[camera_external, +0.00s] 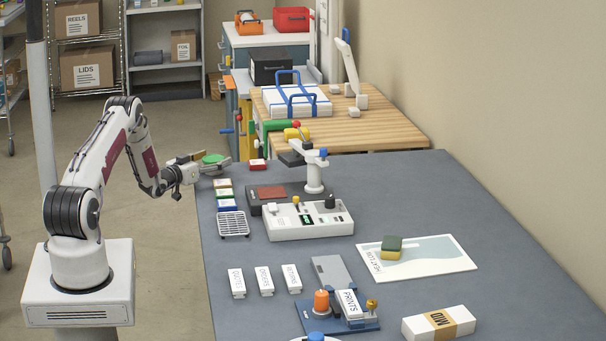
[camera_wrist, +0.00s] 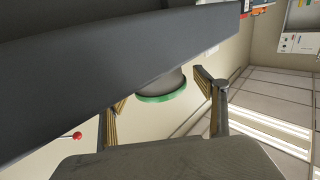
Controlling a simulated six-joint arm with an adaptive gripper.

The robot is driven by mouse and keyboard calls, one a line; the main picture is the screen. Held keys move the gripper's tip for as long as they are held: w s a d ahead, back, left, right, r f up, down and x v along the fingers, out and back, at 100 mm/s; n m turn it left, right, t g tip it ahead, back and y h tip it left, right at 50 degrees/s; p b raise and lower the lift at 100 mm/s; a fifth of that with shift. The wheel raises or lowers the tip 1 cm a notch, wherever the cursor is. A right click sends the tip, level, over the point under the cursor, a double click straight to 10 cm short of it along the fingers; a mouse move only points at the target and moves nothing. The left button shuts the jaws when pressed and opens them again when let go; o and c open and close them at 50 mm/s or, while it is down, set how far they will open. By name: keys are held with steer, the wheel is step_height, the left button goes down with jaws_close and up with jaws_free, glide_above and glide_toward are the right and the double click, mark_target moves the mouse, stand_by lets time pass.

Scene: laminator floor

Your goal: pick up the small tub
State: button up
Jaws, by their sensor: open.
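The small tub (camera_wrist: 160,84) is dark grey with a green rim or lid. In the wrist view, which looks upside down, it shows between my two fingertips, partly hidden by the dark slab in front. In the external view its green top (camera_external: 212,158) is at the far left corner of the bench, with its body mostly hidden by my gripper (camera_external: 206,162). My gripper reaches level from the left, its fingers open on either side of the tub. I cannot tell whether either finger touches it.
The grey bench (camera_external: 400,210) has its left edge close to my gripper. Small labelled boxes (camera_external: 225,194) and a wire rack (camera_external: 233,224) stand just nearer. Floor left of the bench is clear.

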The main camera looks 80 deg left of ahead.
mark_target(213, 158)
stand_by(0.4)
steer(key=c, duration=1.2)
steer(key=shift+c, duration=0.2)
steer(key=shift+r, duration=0.2)
steer(key=shift+r, duration=4.85)
